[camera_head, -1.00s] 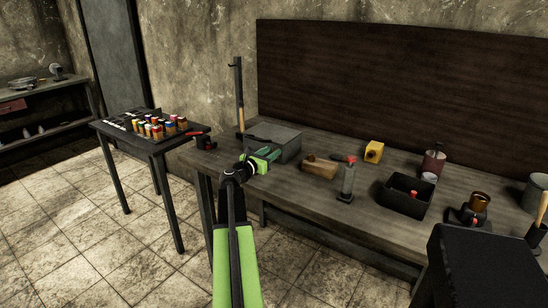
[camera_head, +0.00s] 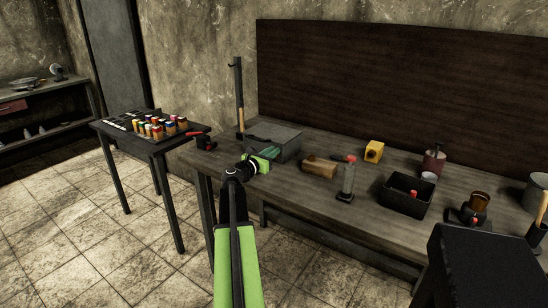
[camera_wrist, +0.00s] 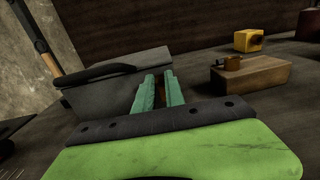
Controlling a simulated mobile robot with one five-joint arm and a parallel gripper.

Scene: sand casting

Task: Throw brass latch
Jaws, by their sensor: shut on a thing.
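A grey box (camera_head: 285,136) with a dark curved handle stands at the left end of the workbench. It also shows in the wrist view (camera_wrist: 118,88). My gripper (camera_head: 266,150) is at the box's near front side. In the wrist view its two teal fingers (camera_wrist: 156,88) reach to the box's front face, close together. They are shut on a small brownish part between them, which looks like the brass latch; the fingers hide most of it.
On the workbench (camera_head: 300,185), right of the block (camera_head: 320,167), stand a clear cylinder (camera_head: 347,180), a yellow block (camera_head: 374,151) and a black tray (camera_head: 386,196). A tall tool (camera_head: 239,100) stands behind the box. A small table (camera_head: 150,143) with coloured jars is at left.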

